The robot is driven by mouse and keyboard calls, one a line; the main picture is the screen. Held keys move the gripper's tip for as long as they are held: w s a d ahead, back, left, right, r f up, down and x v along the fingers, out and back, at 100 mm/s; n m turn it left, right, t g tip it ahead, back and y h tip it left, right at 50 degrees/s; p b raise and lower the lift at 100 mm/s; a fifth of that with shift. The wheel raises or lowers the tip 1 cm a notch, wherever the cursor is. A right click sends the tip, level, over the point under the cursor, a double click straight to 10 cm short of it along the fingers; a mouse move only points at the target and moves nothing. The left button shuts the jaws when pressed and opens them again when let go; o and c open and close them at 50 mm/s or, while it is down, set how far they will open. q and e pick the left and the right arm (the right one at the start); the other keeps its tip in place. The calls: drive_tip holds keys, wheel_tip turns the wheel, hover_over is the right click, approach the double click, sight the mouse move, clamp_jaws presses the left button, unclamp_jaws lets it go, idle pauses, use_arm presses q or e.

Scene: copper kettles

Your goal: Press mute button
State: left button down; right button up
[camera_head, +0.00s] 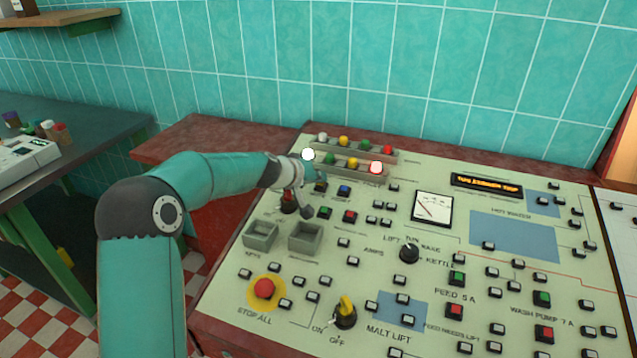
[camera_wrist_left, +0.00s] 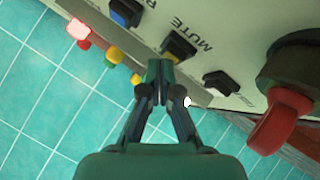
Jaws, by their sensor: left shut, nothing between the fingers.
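The mute button (camera_wrist_left: 178,47) is a small square button with a yellowish cap in a black frame, beside the word MUTE in the left wrist view. In the head view a small dark button (camera_head: 320,187) just below my left fingertips seems to be the same one. My left gripper (camera_wrist_left: 161,68) is shut and empty, its fingertips together at the near edge of the button. I cannot tell whether they touch it. The left gripper also shows in the head view (camera_head: 316,174), over the panel's upper left. My right gripper is not in view.
A blue button (camera_wrist_left: 125,12) and a red-handled switch (camera_wrist_left: 275,125) flank the button. Rows of coloured lamps (camera_head: 352,163) stand behind it. The control panel (camera_head: 400,330) carries many other buttons, including a red stop button (camera_head: 264,288). A tiled wall (camera_head: 350,70) rises behind.

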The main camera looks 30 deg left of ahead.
use_arm(q)
drive_tip(key=shift+s+r, duration=0.1)
drive_tip(key=shift+r, duration=0.4)
drive_tip(key=shift+r+p, duration=0.1)
drive_tip(key=shift+p, duration=0.2)
drive_tip(key=r+p, duration=0.1)
drive_tip(key=r, duration=0.1)
drive_tip(key=s+r+p, duration=0.1)
drive_tip(key=r+p, duration=0.1)
drive_tip(key=shift+d+r, duration=0.15)
drive_tip(key=shift+r, duration=0.2)
idle(0.4)
